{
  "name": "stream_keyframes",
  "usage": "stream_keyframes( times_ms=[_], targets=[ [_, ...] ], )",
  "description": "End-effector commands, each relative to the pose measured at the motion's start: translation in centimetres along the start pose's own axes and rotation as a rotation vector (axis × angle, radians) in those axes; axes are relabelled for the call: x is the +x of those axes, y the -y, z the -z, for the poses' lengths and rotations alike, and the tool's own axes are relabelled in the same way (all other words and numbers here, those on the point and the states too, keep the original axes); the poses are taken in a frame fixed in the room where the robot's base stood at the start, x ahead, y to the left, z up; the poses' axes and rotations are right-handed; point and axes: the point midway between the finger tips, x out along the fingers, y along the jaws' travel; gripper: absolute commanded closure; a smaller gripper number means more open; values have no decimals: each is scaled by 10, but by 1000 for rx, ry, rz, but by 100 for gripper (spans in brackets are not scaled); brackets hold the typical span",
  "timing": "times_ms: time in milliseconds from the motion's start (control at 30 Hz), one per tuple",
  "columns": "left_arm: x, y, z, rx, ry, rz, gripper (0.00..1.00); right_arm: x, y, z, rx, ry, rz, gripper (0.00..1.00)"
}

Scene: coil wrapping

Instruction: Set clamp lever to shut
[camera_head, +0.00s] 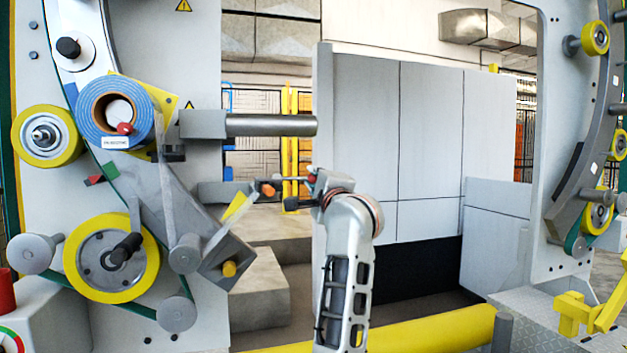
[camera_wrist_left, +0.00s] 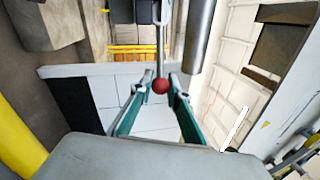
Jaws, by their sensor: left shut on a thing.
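My right gripper is not in view.
The thick grey bar (camera_head: 270,125) sticks out close above the gripper. The left frame carries a blue roll (camera_head: 90,118) and yellow rollers (camera_head: 140,265). A grey panel (camera_head: 430,150) stands behind my arm. A yellow tube (camera_head: 430,331) runs low in front.

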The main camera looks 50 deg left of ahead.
Motion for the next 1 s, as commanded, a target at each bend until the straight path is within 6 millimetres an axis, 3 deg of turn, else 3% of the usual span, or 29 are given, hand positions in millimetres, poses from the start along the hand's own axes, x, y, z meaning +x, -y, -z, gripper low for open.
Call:
stream_keyframes(
  times_ms=[33, 100, 533, 1000],
  targets=[
    [0, 2, -1, -2, 0, 3, 78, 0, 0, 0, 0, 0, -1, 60],
    [0, 2, -1, -1, 0, 3, 66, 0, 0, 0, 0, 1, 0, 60],
    [-7, 1, 1, 0, -2, 2, 66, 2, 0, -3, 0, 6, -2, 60],
    [-93, 1, 0, -2, -2, 2, 66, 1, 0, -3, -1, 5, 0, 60]
  ],
)
